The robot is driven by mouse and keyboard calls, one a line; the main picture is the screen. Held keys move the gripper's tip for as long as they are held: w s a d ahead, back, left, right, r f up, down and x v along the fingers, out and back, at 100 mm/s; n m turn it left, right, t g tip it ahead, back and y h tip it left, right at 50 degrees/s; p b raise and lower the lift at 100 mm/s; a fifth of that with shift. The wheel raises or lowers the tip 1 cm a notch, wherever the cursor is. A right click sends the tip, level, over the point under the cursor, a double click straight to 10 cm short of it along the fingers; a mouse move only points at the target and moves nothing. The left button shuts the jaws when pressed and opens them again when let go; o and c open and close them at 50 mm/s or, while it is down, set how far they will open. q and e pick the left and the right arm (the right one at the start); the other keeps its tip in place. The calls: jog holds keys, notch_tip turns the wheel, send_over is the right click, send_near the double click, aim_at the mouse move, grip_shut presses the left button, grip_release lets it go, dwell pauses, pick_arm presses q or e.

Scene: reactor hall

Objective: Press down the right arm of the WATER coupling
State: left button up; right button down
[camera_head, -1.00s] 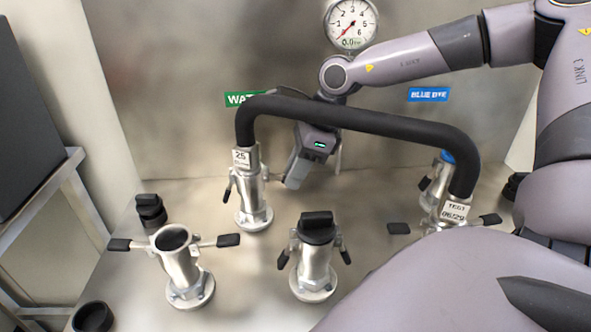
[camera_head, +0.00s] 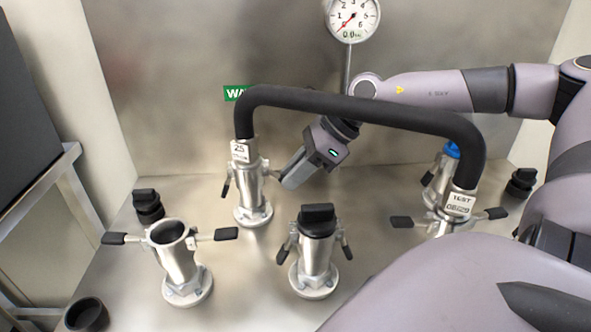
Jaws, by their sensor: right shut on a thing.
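The WATER coupling (camera_head: 253,198) is the metal post below the green sign (camera_head: 236,93), which the hose partly hides. The left end of the black hose (camera_head: 350,106) sits on it. Its left arm (camera_head: 226,186) hangs down along the post. Its right arm (camera_head: 272,172) sticks out to the right, and its tip is hidden in my right gripper. My right gripper (camera_head: 291,176) comes in under the hose from the upper right, tilted, and is shut on that right arm. My left gripper is not in view.
The hose's other end sits on a right coupling (camera_head: 457,204) with arms spread out. An open coupling (camera_head: 178,262) with spread arms stands front left; a black-capped one (camera_head: 315,255) stands front middle. Loose black caps (camera_head: 148,205) lie around. A gauge (camera_head: 352,18) is on the back wall.

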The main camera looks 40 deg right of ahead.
jog(key=shift+w+a+f+t+y+p, duration=0.1)
jog(key=shift+f+t+y+p, duration=0.05)
jog(key=shift+t+y+p, duration=0.55)
jog(key=shift+w+a+f+y+p, duration=0.1)
jog(key=shift+f+y+p, duration=0.25)
jog(key=shift+p, duration=0.2)
jog(key=shift+f+t+y, duration=0.25)
jog(key=shift+t, duration=0.15)
jog(key=shift+w+a+f+t+y+b, duration=0.15)
jog(key=shift+a+f+t+y+b, duration=0.05)
jog(key=shift+f+t+y+b, duration=0.25)
jog(key=shift+y, duration=0.25)
jog(key=shift+w+t, duration=0.1)
jog(key=shift+t, duration=0.15)
jog(key=shift+a, duration=0.1)
jog(key=c, duration=1)
grip_release()
